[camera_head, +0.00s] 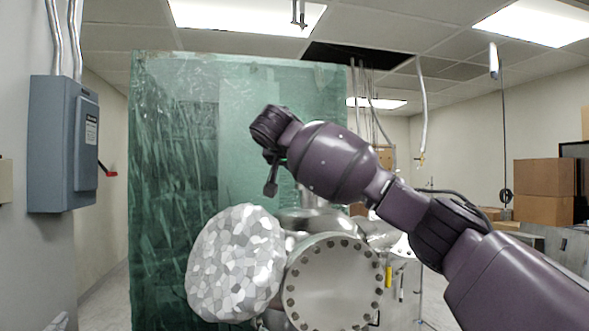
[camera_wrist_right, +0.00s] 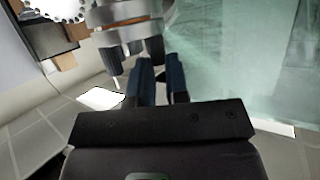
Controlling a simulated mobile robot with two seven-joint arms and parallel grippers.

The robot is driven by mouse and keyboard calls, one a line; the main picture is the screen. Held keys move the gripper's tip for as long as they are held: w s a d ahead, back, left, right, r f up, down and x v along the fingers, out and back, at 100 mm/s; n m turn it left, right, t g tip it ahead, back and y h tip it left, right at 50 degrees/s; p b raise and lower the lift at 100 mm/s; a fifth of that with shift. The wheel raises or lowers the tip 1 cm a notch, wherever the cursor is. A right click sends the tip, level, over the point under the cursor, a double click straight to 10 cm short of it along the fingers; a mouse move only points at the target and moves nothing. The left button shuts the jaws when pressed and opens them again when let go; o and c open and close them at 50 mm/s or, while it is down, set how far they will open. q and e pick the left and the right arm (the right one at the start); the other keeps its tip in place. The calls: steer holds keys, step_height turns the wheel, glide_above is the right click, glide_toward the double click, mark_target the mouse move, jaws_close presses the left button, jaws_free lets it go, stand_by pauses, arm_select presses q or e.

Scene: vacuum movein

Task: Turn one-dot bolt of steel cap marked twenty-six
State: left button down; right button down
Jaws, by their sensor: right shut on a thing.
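A round steel cap (camera_head: 333,283) with a ring of bolts around its rim faces me in the head view, low and right of centre. No number or dot marks can be read on it. My right gripper (camera_head: 270,186) hangs downward behind and above the faceted grey-white part. In the right wrist view my right gripper (camera_wrist_right: 158,68) is shut on a small part mostly hidden between its blue fingers. The fingertips are close to a steel flanged cylinder (camera_wrist_right: 125,14). I cannot tell whether they touch it. My left gripper is not in view.
The faceted grey-white rounded part (camera_head: 237,262) stands left of the cap. A green translucent sheet (camera_head: 165,170) stands behind the steel chamber. A grey electrical box (camera_head: 62,145) is on the left wall. Cardboard boxes (camera_head: 543,192) are stacked at the right.

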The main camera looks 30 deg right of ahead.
steer(key=shift+f, duration=0.1)
steer(key=c, duration=1.1)
jaws_free()
steer(key=b+v, duration=0.1)
steer(key=v, duration=0.9)
steer(key=shift+s+a+r, duration=0.2)
steer(key=shift+s+a, duration=0.05)
